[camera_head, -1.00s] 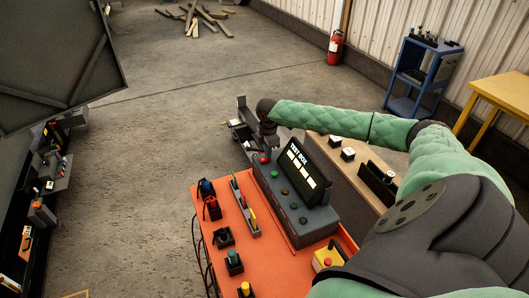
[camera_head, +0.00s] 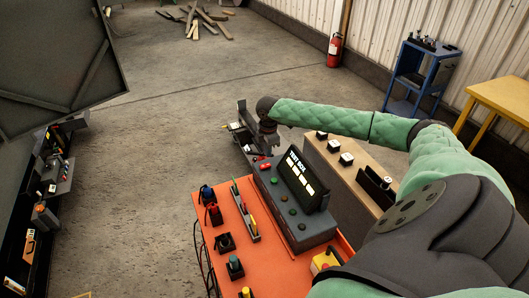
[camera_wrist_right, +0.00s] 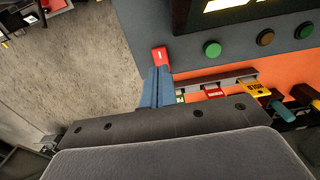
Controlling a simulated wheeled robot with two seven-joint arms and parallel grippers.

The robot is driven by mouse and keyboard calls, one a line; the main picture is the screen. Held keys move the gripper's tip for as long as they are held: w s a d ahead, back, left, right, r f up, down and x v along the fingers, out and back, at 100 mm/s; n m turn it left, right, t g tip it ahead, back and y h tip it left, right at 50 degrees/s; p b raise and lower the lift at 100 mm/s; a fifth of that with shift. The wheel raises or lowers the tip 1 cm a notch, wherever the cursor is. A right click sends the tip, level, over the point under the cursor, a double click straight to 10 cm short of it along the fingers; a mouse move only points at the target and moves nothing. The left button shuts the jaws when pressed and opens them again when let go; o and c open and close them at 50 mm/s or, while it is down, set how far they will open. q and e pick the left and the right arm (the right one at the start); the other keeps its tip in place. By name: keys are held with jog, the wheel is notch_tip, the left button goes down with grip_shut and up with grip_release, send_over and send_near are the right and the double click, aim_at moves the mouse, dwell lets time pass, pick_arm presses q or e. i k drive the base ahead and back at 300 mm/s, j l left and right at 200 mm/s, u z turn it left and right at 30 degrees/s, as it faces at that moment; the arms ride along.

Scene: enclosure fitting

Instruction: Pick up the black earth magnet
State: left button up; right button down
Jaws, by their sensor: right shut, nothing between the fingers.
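I cannot tell for certain which item is the black earth magnet. A low black piece (camera_head: 224,242) sits on the orange table among several small parts. My right gripper (camera_wrist_right: 156,88) shows in the right wrist view with its blue fingers closed together and empty. Its tips are close to a red switch (camera_wrist_right: 160,54) on the grey test box (camera_wrist_right: 190,60); I cannot tell if they touch. In the head view my right gripper (camera_head: 268,145) is small and dark, by the far left end of the test box. My left gripper is out of view.
The orange table (camera_head: 290,268) also holds a tray of coloured tools (camera_head: 245,210), a red and black part (camera_head: 213,213) and a yellow box (camera_head: 324,262). A wooden bench (camera_head: 345,185) with white-topped buttons stands behind. Open floor (camera_head: 140,170) lies to the left.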

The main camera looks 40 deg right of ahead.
aim_at(225, 242)
jog(key=k+j, duration=0.15)
jog(key=j, duration=0.25)
jog(key=k+j, duration=0.1)
jog(key=j, duration=0.3)
jog(key=k+j, duration=0.15)
jog(key=j, duration=0.25)
jog(key=k+j, duration=0.15)
jog(key=j, duration=0.25)
jog(key=k+j, duration=0.1)
jog(key=j, duration=0.3)
